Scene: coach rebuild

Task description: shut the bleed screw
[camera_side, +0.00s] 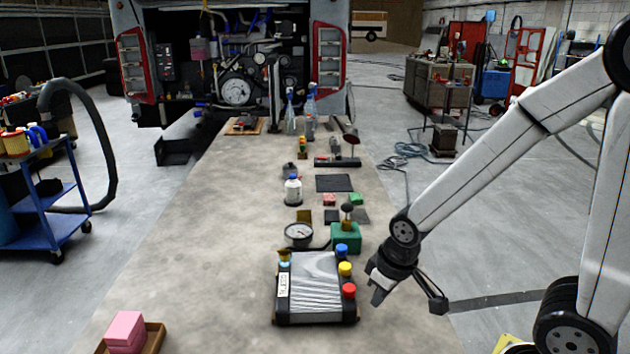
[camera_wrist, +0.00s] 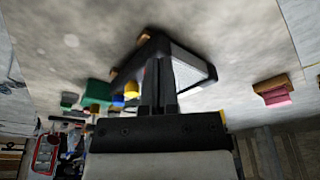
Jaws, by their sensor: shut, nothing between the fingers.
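A black-framed radiator block (camera_side: 318,283) with silver fins lies at the near part of the long bench. A brass fitting (camera_side: 284,256), possibly the bleed screw, sits at its far left corner, above a white label (camera_side: 282,284) too small to read surely. Blue (camera_side: 341,250), yellow (camera_side: 345,268) and red (camera_side: 348,290) caps line its right side. My gripper (camera_side: 376,291) is shut and empty, just right of the red cap and apart from it. In the wrist view its dark fingers (camera_wrist: 158,85) cover part of the radiator (camera_wrist: 190,68); a brass-coloured end (camera_wrist: 145,38) shows beyond.
A gauge (camera_side: 299,233) and a green block (camera_side: 346,236) stand just behind the radiator. A white bottle (camera_side: 293,190) and several small parts lie farther back. A wooden tray (camera_side: 154,338) with pink blocks (camera_side: 125,331) is at the near left.

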